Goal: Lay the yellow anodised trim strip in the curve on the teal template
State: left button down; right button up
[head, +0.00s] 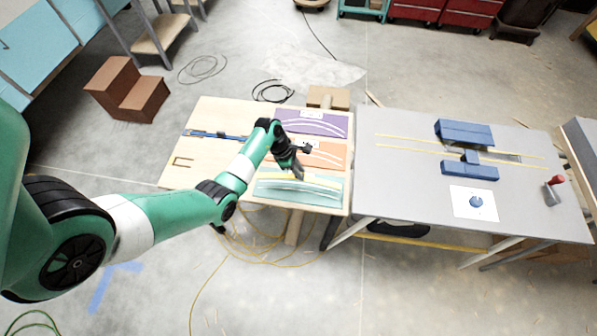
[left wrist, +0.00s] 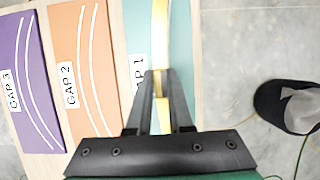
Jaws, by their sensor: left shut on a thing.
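The teal template (head: 278,197), labelled GAP 1 in the left wrist view (left wrist: 137,28), lies at the near right end of the wooden table. My left gripper (head: 298,174) is over it, with its fingers pointing down. In the left wrist view the gripper (left wrist: 161,77) is shut on the yellow trim strip (left wrist: 160,30). The strip runs between the fingers and along the teal template, with a slight bend at its far part. Whether it touches the template or sits in the curve I cannot tell. My right gripper is not in view.
Orange (head: 325,154) and purple (head: 318,122) templates with white curves lie beside the teal one. A grey table (head: 400,190) to the right bears a blue machine (head: 465,132), yellow lines and a red-knobbed lever (head: 554,184). A dark round object (left wrist: 285,107) is on the floor.

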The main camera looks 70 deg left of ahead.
pick_arm(q)
jog(key=shift+r, duration=0.1)
notch_tip(320, 180, down, 6)
jog(key=b, duration=0.4)
jog(key=shift+r, duration=0.1)
jog(key=shift+p, duration=0.5)
dwell(0.8)
jog(key=shift+f+b, duration=0.6)
jog(key=shift+f, duration=0.1)
dwell(0.5)
jog(key=c, duration=0.7)
grip_release()
jog(key=shift+c, duration=0.2)
